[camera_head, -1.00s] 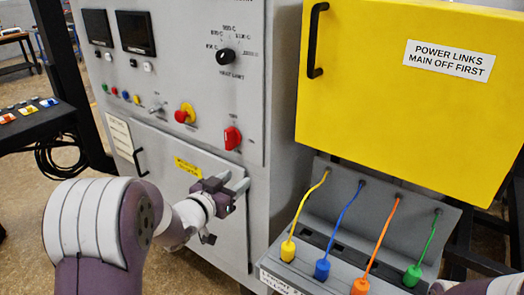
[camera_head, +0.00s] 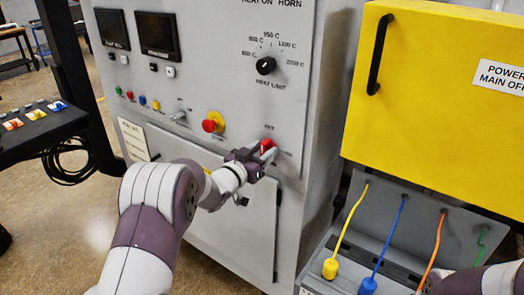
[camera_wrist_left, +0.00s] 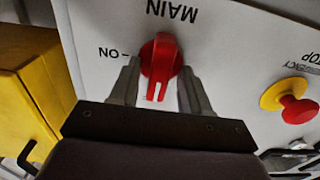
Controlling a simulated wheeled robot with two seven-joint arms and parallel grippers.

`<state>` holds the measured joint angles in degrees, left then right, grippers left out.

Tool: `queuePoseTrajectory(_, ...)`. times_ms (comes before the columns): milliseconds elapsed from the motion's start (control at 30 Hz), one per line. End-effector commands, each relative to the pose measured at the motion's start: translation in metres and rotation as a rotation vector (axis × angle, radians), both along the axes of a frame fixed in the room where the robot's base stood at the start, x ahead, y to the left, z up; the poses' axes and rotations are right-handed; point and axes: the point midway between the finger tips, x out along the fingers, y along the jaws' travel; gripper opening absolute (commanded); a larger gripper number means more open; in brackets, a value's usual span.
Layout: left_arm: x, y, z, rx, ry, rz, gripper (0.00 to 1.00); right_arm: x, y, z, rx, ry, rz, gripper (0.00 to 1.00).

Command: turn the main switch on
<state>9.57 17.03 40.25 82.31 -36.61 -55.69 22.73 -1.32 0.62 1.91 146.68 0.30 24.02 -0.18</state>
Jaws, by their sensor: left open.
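The main switch (camera_head: 266,146) is a red rotary knob on the grey furnace panel, partly hidden by my left gripper (camera_head: 263,160) in the head view. In the left wrist view the knob (camera_wrist_left: 160,62) sits on a pale plate that appears upside down, with "MAIN" beyond it and an "ON" mark to the left. Its bar points toward my gripper, not at the ON mark. My left gripper (camera_wrist_left: 159,76) is open, one finger on each side of the knob. I cannot tell whether they touch it. My right gripper is out of view; part of my right arm shows at bottom right.
A red emergency stop (camera_head: 212,123) on a yellow base sits left of the switch; it also shows in the wrist view (camera_wrist_left: 298,108). The heat limit dial (camera_head: 266,66) is above. A yellow door (camera_head: 440,110) and plugged cables stand to the right.

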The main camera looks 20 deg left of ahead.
Motion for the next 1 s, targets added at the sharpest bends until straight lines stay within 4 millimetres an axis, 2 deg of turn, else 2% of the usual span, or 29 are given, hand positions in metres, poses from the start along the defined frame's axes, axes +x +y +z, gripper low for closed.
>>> queuePoseTrajectory(67, 0.0, 0.0, 0.0, 0.0, 0.0, 0.0, 0.47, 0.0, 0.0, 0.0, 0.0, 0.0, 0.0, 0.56)
queuePoseTrajectory(100, 0.0, 0.0, 0.0, 0.0, 0.0, 0.0, 0.4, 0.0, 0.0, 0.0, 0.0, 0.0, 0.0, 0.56)
queuePoseTrajectory(167, 0.0, 0.0, 0.0, 0.0, 0.0, 0.0, 0.21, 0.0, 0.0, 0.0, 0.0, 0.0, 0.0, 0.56)
queuePoseTrajectory(200, 0.0, 0.0, 0.0, 0.0, 0.0, 0.0, 0.08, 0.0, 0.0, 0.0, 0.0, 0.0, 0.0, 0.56)
queuePoseTrajectory(233, 0.0, 0.0, 0.0, 0.0, 0.0, 0.0, 0.0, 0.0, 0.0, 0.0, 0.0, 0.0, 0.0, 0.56)
queuePoseTrajectory(567, -0.001, 0.0, -0.003, 0.028, -0.009, 0.0, 0.0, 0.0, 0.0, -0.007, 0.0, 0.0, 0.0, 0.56)
queuePoseTrajectory(767, -0.001, -0.001, -0.006, 0.123, -0.045, -0.001, 0.0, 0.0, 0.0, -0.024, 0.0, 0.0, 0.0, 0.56)
queuePoseTrajectory(1000, -0.002, -0.003, -0.008, 0.318, -0.117, -0.001, 0.0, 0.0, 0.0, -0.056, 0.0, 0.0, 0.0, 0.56)
